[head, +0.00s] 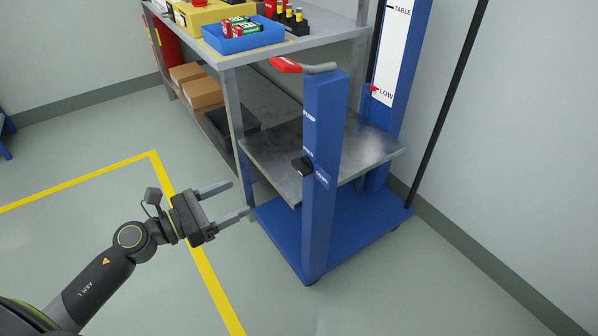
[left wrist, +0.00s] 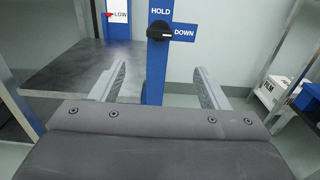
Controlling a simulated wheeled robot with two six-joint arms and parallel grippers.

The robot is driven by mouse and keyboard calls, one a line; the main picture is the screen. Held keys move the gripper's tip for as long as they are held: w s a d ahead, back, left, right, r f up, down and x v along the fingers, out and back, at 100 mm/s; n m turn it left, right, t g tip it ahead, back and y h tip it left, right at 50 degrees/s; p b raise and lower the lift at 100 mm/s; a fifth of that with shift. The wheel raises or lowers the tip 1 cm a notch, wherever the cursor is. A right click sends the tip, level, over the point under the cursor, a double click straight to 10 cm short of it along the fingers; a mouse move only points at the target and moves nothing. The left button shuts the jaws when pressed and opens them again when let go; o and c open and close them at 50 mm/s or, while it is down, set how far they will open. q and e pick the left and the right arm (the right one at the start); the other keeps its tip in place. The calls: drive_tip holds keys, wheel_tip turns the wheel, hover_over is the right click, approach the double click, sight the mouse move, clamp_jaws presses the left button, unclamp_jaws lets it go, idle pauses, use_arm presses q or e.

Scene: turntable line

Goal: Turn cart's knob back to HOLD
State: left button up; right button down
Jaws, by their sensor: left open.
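The cart's black knob (head: 302,165) sits on the blue front post (head: 325,200) of the lift cart. In the left wrist view the knob (left wrist: 160,31) lies horizontal, its end toward the DOWN label (left wrist: 184,34) on the right. The HOLD label (left wrist: 161,11) is above it. My left gripper (head: 240,197) is open and empty, left of the post and apart from the knob. Its fingers (left wrist: 160,72) point toward the post, with the knob between and beyond them in the wrist view. My right gripper is not in view.
The cart's grey platform (head: 270,155) is low, and a red pointer (head: 374,88) is at LOW on the scale. A red-gripped lever (head: 286,65) tops the post. A metal table (head: 345,38) with a blue bin (head: 244,43) stands behind.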

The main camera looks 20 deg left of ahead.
sight(296, 169)
use_arm(q)
drive_tip(key=p+x, duration=0.1)
drive_tip(key=x, duration=1.5)
drive_tip(key=shift+p, duration=0.4)
drive_tip(key=shift+w+d, duration=0.2)
drive_tip(key=shift+w, duration=0.1)
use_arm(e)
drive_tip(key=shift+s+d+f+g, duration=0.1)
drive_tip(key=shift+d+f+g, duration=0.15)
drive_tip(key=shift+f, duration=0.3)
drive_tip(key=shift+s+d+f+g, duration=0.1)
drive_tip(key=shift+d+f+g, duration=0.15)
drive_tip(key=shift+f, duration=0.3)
use_arm(q)
drive_tip(key=shift+c, duration=0.3)
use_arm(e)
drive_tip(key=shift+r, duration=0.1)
